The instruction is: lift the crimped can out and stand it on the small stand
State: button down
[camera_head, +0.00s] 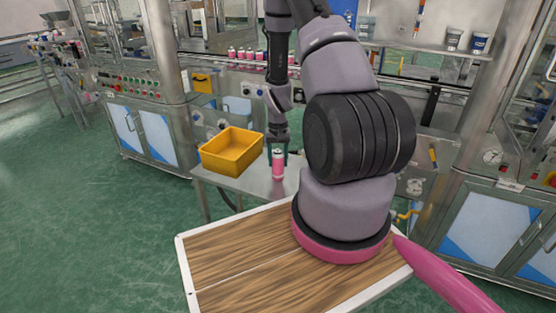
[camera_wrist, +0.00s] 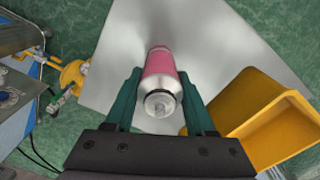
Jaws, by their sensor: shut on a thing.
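A pink aerosol can (camera_head: 278,165) with a silver top is upright at the small metal stand (camera_head: 256,186). My gripper (camera_head: 278,153) is over the stand with its fingers on both sides of the can, shut on it. In the wrist view the can (camera_wrist: 161,80) lies between the green fingers (camera_wrist: 158,100), its silver valve end toward the camera. The grey stand top (camera_wrist: 215,35) shows behind the can. I cannot tell whether the can's base touches the stand.
A yellow bin (camera_head: 232,150) stands on the left part of the stand, close to my gripper. Machine cabinets (camera_head: 147,135) stand behind and to the left, with a row of pink cans (camera_head: 248,54) at the back. A wood-topped tray (camera_head: 235,262) lies in front.

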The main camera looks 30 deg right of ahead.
jog(key=shift+f, duration=0.1)
jog(key=shift+c, duration=0.8)
grip_release()
notch_tip(320, 180, up, 11)
jog(key=shift+f, duration=0.1)
